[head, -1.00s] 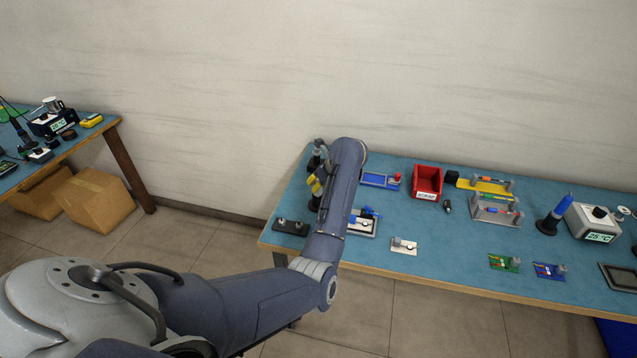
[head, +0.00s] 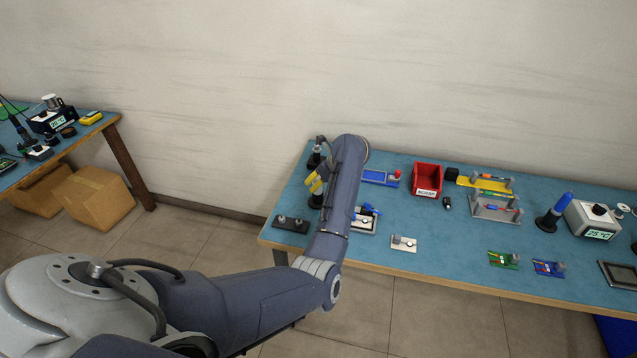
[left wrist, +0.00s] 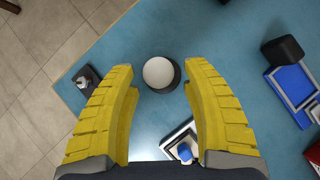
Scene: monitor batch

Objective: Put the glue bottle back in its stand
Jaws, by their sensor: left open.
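A round thing with a pale top (left wrist: 158,72) and a dark rim stands on the blue table, between and beyond my fingers in the left wrist view. It may be the glue bottle seen from above; I cannot tell bottle from stand for sure. In the head view a dark piece (head: 316,201) shows just below my fingers, partly hidden by my arm. My left gripper (head: 316,183), with yellow fingers, is open and empty; its fingertips also show in the left wrist view (left wrist: 158,82), apart on either side of the round thing. My right gripper is not in view.
A dark block with two pegs (head: 290,223) lies near the left table edge. A white tray with blue parts (head: 364,224), a blue tray (head: 376,179) and a red bin (head: 427,178) are to the right. A dark thing (head: 314,160) stands at the back left corner.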

